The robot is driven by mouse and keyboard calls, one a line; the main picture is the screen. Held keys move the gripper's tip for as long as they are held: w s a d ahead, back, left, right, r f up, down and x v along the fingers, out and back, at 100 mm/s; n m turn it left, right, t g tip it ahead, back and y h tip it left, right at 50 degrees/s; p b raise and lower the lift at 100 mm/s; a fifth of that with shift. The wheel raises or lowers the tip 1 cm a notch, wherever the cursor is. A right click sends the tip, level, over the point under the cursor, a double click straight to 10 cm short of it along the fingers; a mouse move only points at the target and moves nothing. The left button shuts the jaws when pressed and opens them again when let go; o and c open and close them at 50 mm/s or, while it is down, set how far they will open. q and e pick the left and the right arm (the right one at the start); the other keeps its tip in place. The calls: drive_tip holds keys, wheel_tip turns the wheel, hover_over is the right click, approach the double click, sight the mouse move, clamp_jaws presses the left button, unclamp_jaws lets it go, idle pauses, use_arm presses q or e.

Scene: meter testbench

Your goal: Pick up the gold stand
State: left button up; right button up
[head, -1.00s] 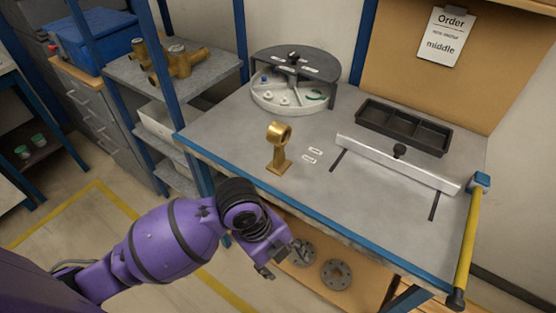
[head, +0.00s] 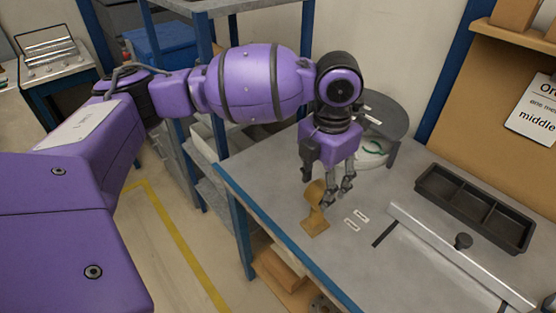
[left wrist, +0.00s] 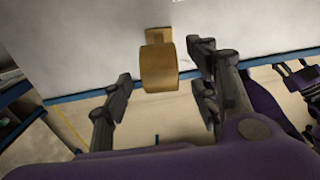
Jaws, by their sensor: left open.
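The gold stand (head: 314,222) stands upright on the grey workbench, near its blue front-left edge. It has a flat base and a ring at the top. My left gripper (head: 340,195) points down just beside and behind the stand in the head view, and partly overlaps it. The gripper is open and holds nothing.
A black compartment tray (head: 474,207) and a silver rail (head: 455,257) with a black knob lie to the right on the bench. A round carousel (head: 385,115) is behind my arm. Two white labels (head: 357,219) lie beside the stand. An order sheet (head: 535,105) hangs on the board.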

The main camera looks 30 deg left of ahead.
use_arm(q)
wheel_tip(320, 180, down, 2)
drive_tip(key=shift+w+d+f, duration=0.1)
wheel_tip(320, 180, down, 4)
drive_tip(key=shift+d+r, duration=0.1)
drive_tip(key=shift+d, duration=0.05)
drive_tip(key=shift+c, duration=1.6)
drive_tip(key=shift+r, duration=0.1)
clamp_jaws()
use_arm(e)
drive_tip(key=shift+w+r, duration=0.2)
drive_tip(key=shift+w, duration=0.15)
use_arm(q)
drive_tip(key=shift+w+r, duration=0.1)
